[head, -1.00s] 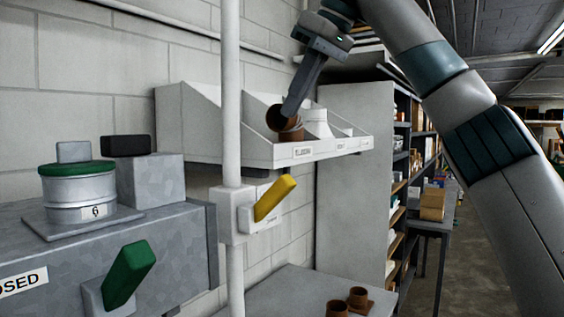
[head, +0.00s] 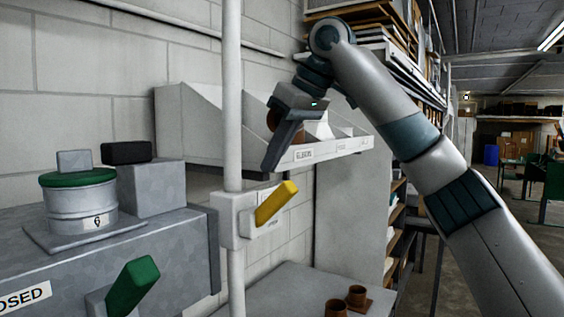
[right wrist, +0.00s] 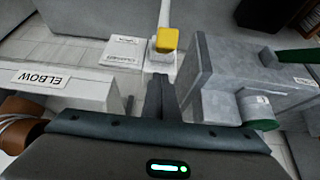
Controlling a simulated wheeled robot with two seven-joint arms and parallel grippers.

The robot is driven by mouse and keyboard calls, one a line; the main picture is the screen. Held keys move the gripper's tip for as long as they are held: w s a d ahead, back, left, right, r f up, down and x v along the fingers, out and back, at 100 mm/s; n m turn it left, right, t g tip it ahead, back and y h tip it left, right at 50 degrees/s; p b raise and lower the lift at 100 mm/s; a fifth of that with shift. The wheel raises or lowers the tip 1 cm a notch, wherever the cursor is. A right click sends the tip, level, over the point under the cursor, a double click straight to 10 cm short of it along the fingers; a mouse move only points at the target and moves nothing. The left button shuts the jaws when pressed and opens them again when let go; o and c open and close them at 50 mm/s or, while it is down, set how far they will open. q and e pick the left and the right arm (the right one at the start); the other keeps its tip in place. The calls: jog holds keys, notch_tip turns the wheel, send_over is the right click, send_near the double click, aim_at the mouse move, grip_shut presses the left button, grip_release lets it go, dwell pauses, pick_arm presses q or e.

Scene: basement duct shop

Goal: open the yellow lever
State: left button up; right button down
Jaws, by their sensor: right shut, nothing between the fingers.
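The yellow lever (head: 276,203) sits on a white switch box (head: 238,221) fixed to a white vertical pipe. It tilts up to the right. In the right wrist view the yellow lever (right wrist: 167,39) is ahead of the fingertips, near the top middle. My right gripper (head: 273,163) is shut and empty, pointing down, above the lever and apart from it. In the right wrist view my right gripper (right wrist: 160,82) shows its fingers together. My left gripper is in neither view now.
A green lever (head: 132,285) is on the grey metal duct (head: 170,240) at lower left, marked with a partly visible sign ending "OSED". A white bin shelf (head: 320,153) stands behind the gripper. Brown fittings (head: 357,296) lie on the grey table below.

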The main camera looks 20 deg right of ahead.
jog(key=shift+s+d+f+p, duration=0.4)
jog(key=shift+s+d+f, duration=0.25)
jog(key=shift+s, duration=0.15)
jog(key=shift+s+f, duration=0.1)
jog(key=shift+f, duration=0.25)
